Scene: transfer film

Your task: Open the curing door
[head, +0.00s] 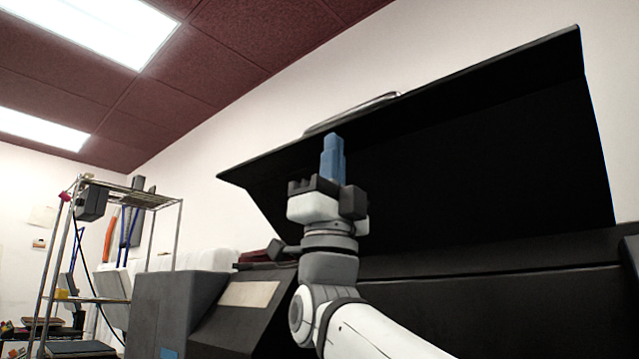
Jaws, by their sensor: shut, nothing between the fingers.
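The curing door (480,140) is a large black panel in the head view, tilted up and standing open above the dark machine body (500,300). A thin silver handle (352,112) lies along the upper left part of its edge. My gripper (333,142) points upward with its blue fingers together and empty. The inside of the machine is mostly hidden in shadow and behind my arm.
A grey cabinet section (175,310) with a beige panel stands left of my arm. A metal rack (110,240) with shelves and tools stands farther left. White wall is behind the door, and the ceiling has bright light panels (90,25).

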